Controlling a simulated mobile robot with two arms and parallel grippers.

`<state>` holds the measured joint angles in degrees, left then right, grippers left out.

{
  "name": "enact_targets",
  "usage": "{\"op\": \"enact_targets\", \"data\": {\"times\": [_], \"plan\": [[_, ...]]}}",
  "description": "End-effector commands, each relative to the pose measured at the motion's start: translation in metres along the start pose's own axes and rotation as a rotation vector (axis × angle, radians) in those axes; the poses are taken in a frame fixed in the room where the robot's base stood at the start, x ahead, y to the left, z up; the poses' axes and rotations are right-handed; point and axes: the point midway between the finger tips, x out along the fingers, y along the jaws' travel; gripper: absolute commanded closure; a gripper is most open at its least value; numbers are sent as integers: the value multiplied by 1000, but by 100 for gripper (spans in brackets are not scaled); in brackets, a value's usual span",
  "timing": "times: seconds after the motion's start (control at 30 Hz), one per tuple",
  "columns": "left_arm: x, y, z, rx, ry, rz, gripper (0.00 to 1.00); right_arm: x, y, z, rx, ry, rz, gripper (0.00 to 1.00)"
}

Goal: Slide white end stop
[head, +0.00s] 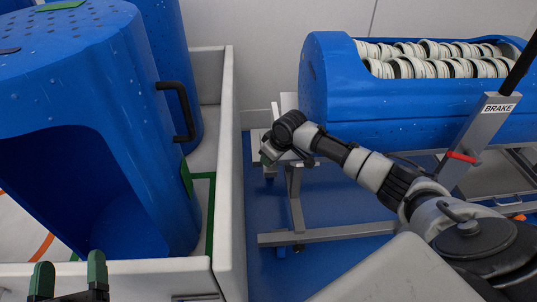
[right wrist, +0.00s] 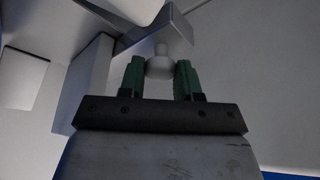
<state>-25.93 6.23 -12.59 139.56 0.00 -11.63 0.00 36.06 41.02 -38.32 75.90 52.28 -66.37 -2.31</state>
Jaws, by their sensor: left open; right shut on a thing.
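In the right wrist view, the two green fingers of my right gripper (right wrist: 160,80) are closed on either side of a round white knob (right wrist: 160,66). The knob joins a pale angled piece (right wrist: 172,26) of the white end stop. In the head view, my right gripper (head: 269,155) is at the left end of the blue tub's cart, and the arm hides much of this area. A white part of the end stop (head: 289,103) shows beside the tub's end. My left gripper (head: 69,284) is open and empty at the lower left.
A blue tub (head: 425,100) holding several white rings lies on a grey cart frame (head: 294,195). At left, blue tubs (head: 95,110) stand in a white-walled bin (head: 228,160). Blue floor (head: 262,220) shows between them.

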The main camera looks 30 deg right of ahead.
Motion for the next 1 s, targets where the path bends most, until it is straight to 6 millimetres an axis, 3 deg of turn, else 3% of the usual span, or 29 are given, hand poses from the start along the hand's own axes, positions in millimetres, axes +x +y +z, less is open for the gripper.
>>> {"op": "enact_targets", "data": {"times": [0.27, 0.3, 0.43, 0.8, 1.0], "plan": [[0, 0, 0, 0, -2, 0, 26, 0, 1, 1, 0, -3, 3, 100], [0, 0, 0, 0, -2, 0, 26, 0, 1, 1, 0, -3, 3, 62], [0, 0, 0, 0, -1, 0, 26, 0, 1, 1, 0, -2, 2, 42], [0, 0, 0, 1, -9, -1, 26, -3, 0, 0, 0, -1, 1, 42], [-4, -3, 18, 4, -170, -8, 26, -18, 0, 0, 0, -1, 0, 42]]}}
